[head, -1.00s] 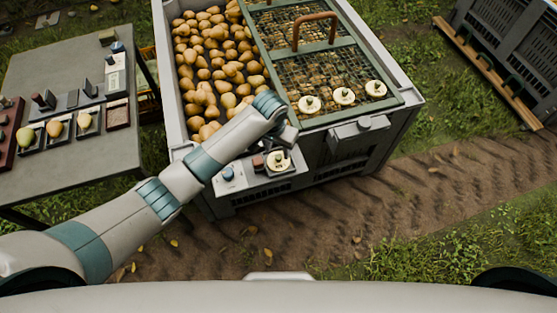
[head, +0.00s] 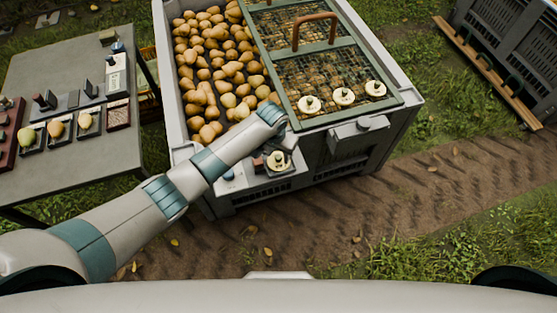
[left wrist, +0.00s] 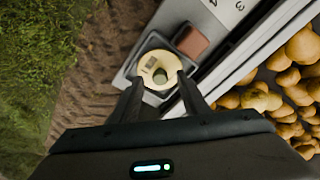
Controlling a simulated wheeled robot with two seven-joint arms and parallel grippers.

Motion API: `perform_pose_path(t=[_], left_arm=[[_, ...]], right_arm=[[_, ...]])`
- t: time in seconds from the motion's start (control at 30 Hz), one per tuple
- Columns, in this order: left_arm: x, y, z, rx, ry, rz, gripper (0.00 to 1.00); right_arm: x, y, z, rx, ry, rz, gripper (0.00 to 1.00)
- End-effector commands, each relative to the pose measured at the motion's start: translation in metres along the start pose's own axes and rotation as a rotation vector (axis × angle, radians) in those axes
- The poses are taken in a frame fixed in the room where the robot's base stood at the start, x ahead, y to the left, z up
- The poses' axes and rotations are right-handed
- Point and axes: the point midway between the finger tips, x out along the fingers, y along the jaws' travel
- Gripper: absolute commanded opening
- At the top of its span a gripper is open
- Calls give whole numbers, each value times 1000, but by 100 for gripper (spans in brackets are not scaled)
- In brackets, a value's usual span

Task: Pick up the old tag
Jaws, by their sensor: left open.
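A cream round tag (head: 277,161) with a knob lies in a dark tray on the small ledge at the front of the pear bin. My right gripper is not in view.
A reddish-brown block (left wrist: 192,42) sits right beside the tag. The bin (head: 405,60) holds many pears, and its mesh lid (head: 330,55) carries three similar cream discs (head: 344,96). A grey table (head: 60,75) with pears and tools stands at left.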

Motion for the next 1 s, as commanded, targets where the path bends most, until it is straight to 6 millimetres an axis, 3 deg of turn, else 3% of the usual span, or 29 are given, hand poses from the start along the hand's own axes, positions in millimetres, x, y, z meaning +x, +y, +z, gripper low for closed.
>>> perform_pose_path(t=[0.57, 0.73, 1.0], left_arm=[[6, 0, 0, 0, 1, 0, 42], [6, 0, 0, 0, 1, 0, 1], [5, 0, 0, 0, 1, 0, 0]], right_arm=[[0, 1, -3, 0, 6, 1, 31], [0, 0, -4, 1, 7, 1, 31], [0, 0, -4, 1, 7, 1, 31]])
